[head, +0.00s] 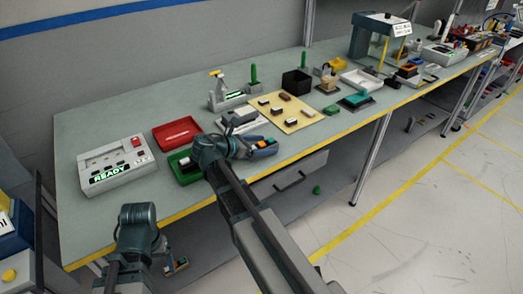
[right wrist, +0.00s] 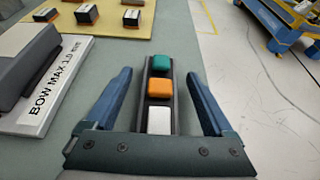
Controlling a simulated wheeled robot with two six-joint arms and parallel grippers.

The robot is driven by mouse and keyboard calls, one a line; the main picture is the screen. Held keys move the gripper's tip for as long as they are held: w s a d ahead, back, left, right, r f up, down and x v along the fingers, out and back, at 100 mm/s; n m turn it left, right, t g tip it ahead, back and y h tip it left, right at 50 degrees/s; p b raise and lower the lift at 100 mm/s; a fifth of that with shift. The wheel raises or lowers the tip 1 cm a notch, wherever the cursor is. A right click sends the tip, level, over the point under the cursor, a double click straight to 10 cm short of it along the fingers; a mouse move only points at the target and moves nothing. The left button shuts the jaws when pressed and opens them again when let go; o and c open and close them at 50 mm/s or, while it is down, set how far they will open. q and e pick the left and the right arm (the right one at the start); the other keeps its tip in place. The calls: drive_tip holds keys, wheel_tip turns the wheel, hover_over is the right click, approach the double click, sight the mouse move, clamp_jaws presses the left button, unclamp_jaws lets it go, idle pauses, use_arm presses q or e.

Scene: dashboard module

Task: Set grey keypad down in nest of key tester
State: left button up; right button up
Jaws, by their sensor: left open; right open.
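The grey keypad (right wrist: 159,95) is a narrow dark strip with teal, orange and white keys, lying on the bench. In the right wrist view it lies between the fingers of my open right gripper (right wrist: 160,90), with a gap on each side. In the head view my right gripper (head: 262,148) is low at the bench's front edge and partly covers the keypad. The pale box with a lit READY display (head: 117,168), apparently the key tester, stands at the left; its top recess looks empty. My left gripper (head: 172,262) is open, low in front of the bench.
A red tray (head: 177,133) and a green tray (head: 178,178) stand between the tester and my right gripper. A BOW MAX gauge (right wrist: 60,85) is left of the keypad. A yellow mat (head: 291,121) with several small blocks lies behind it.

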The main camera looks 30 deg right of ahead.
clamp_jaws()
drive_tip(key=shift+r, duration=0.1)
idle(0.3)
drive_tip(key=shift+r+p, duration=0.8)
drive_tip(key=shift+p, duration=0.05)
wheel_tip(320, 180, up, 2)
drive_tip(key=shift+p, duration=1.05)
drive_tip(key=s+a+r+p, duration=0.1)
drive_tip(key=s+a, duration=0.9)
drive_tip(key=a, duration=0.2)
drive_tip(key=shift+a+r, duration=0.15)
drive_tip(key=shift+a, duration=0.15)
